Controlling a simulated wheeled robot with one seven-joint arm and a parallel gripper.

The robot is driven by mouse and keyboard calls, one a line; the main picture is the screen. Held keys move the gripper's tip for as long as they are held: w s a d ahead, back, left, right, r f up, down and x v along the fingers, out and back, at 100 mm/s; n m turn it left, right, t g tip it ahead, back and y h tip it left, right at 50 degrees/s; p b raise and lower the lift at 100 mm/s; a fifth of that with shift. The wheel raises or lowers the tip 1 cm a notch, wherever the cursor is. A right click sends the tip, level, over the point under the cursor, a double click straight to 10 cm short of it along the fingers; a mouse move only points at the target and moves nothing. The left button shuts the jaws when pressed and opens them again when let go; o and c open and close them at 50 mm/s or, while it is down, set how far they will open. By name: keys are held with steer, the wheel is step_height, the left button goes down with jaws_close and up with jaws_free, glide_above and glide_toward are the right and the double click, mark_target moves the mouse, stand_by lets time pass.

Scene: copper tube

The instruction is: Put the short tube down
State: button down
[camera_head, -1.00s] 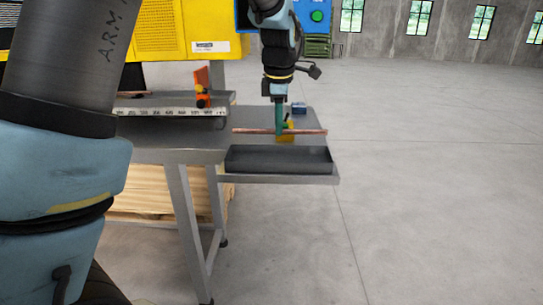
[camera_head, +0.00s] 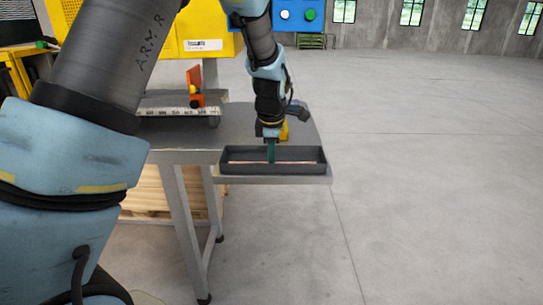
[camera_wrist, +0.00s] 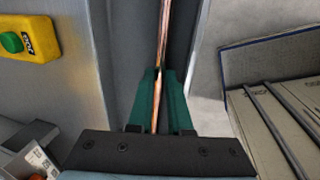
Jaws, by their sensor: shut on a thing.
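The short copper tube (camera_head: 245,162) lies lengthwise inside the dark tray (camera_head: 272,170) on the front shelf of the grey table. My gripper (camera_head: 271,160) points down into the tray, near its middle. In the wrist view, the green fingers of my gripper (camera_wrist: 158,74) are shut on the tube (camera_wrist: 166,30), which runs along the tray (camera_wrist: 122,45). I cannot tell whether the tube touches the tray floor. The fingers and front wall hide part of it.
A yellow box with a green button (camera_wrist: 37,38) is beside the tray; part of it shows behind my gripper (camera_head: 284,130). A ruler strip (camera_head: 180,111) and an orange stop (camera_head: 195,86) are at the table's left. The floor to the right is clear.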

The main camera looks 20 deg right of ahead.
steer(key=shift+f, duration=0.2)
steer(key=c, duration=1.1)
jaws_free()
steer(key=shift+r, duration=0.15)
steer(key=b+v, duration=0.3)
steer(key=v, duration=0.9)
steer(key=w+a+f+m, duration=0.1)
steer(key=a+f+m, duration=0.2)
steer(key=a, duration=0.6)
steer(key=w+a+f+m, duration=0.1)
steer(key=a+f+m, duration=0.15)
steer(key=a, duration=0.65)
steer(key=s+a+f+m, duration=0.1)
steer(key=s+a+m, duration=0.2)
steer(key=a, duration=0.2)
steer(key=s+a+f+m, duration=0.2)
steer(key=s+a, duration=0.1)
steer(key=a, duration=0.3)
steer(key=s+a+f+m, duration=0.2)
steer(key=a+m, duration=0.1)
steer(key=a, duration=0.2)
steer(key=shift+s+a+m+g+y, duration=0.2)
steer(key=shift+s+m+g+y, duration=0.15)
steer(key=shift+s+g+y, duration=0.05)
